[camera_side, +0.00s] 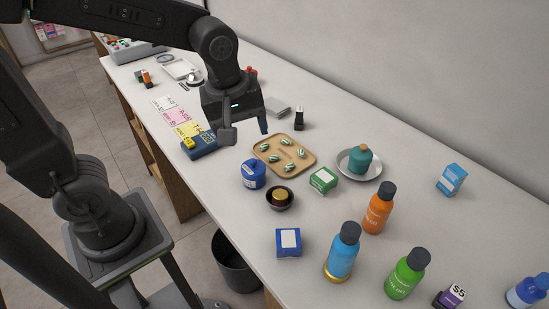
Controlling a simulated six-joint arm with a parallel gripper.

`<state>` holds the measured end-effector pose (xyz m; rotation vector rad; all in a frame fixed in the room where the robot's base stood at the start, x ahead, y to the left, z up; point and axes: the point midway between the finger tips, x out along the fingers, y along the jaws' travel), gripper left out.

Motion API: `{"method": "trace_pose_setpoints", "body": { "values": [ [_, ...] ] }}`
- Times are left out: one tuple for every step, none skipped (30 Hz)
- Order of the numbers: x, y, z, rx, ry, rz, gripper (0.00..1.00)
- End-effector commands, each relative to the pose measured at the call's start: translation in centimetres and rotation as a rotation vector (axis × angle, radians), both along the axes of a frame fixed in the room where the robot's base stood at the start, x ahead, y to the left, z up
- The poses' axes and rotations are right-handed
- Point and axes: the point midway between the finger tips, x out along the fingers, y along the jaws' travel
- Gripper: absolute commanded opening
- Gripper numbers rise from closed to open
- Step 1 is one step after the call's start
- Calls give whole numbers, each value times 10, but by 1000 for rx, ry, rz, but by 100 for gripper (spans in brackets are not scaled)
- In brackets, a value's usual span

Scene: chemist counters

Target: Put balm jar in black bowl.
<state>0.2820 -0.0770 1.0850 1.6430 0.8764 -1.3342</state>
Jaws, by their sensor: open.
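A small round jar with a gold-tan lid, which looks like the balm jar (281,194), sits upright inside the small black bowl (279,206) on the white counter. The bowl's dark rim shows around it. My gripper (246,131) is up and to the left of the bowl in the picture, with its two fingers pointing down and spread apart. Nothing shows between the fingers. It is apart from the bowl and the jar, near the left end of the wooden tray.
A wooden tray (256,151) with several striped capsules lies behind the bowl. A blue jar (253,174), a green box (323,180) and a blue box (289,242) surround the bowl. A blue bottle (342,252) and an orange bottle (377,210) stand to the right.

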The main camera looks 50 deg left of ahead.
Motion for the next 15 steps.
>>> {"method": "trace_pose_setpoints", "body": {
  "values": [
    [-9, 5, 8, 17, -33, -101, 68],
    [-14, 7, 12, 31, -51, -168, 68],
    [-20, 10, 17, 51, -74, -260, 68],
    [-26, 12, 20, 68, -91, -328, 68],
    [-30, 14, 22, 87, -109, -396, 68],
    [-37, 16, 26, 114, -130, -484, 68],
    [-42, 18, 28, 136, -148, -551, 68],
    [-47, 20, 30, 159, -162, -613, 68],
    [-52, 22, 32, 191, -182, -692, 68],
    [-56, 23, 33, 214, -194, -748, 68],
    [-60, 24, 34, 236, -206, -801, 68],
    [-65, 25, 35, 264, -219, -863, 68],
    [-67, 26, 36, 284, -228, -905, 68],
    [-70, 27, 37, 302, -234, -941, 68],
    [-73, 28, 37, 322, -240, -985, 68]
  ]
}}
